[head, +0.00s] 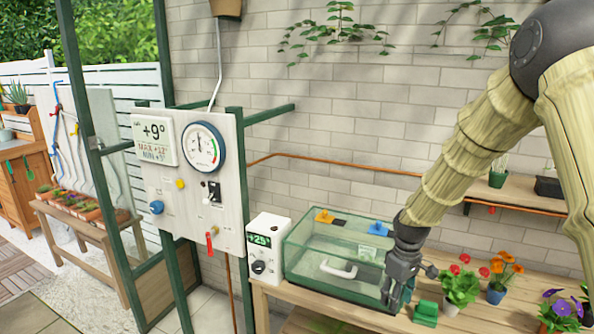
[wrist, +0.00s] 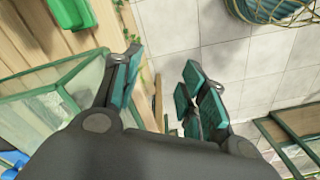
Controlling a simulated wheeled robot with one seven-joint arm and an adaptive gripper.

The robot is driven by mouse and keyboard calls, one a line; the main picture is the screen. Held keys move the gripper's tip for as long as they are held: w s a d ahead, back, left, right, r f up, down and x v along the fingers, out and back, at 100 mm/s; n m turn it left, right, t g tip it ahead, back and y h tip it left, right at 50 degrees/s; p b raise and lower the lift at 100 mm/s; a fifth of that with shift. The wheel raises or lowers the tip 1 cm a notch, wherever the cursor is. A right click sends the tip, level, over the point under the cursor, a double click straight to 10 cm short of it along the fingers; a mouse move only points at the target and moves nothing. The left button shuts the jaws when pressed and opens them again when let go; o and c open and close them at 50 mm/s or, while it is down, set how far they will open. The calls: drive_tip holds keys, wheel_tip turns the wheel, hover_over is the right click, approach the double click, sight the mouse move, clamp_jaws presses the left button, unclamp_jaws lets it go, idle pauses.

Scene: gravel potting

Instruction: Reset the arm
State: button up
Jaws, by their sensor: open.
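My gripper (head: 400,292) hangs at the end of my arm, pointing down in front of the right front corner of the glass case in the head view. The glass case (head: 318,270) with a green frame and a white handle (head: 338,270) stands on the wooden table (head: 372,318).
A green block (head: 425,313) and potted flowers (head: 460,288) stand just right of my gripper. A white box with a dial (head: 265,262) stands left of the case. A gauge panel (head: 188,185) is further left. Tiled floor (wrist: 215,60) lies below in the wrist view.

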drive_tip(key=s+a+f+m, duration=0.2)
drive_tip(key=s+f, duration=0.7)
drive_tip(key=f, duration=0.3)
drive_tip(key=s+a+f+m, duration=0.1)
drive_tip(key=s+f, duration=0.8)
drive_tip(key=f, duration=0.3)
drive_tip(key=s+f+m, duration=0.2)
drive_tip(key=s+f, duration=0.2)
drive_tip(key=s, duration=0.9)
drive_tip(key=s+a+f+m+b, duration=0.1)
drive_tip(key=s+f, duration=0.3)
drive_tip(key=s, duration=0.8)
drive_tip(key=shift+s+m, duration=0.4)
drive_tip(key=shift+m, duration=0.3)
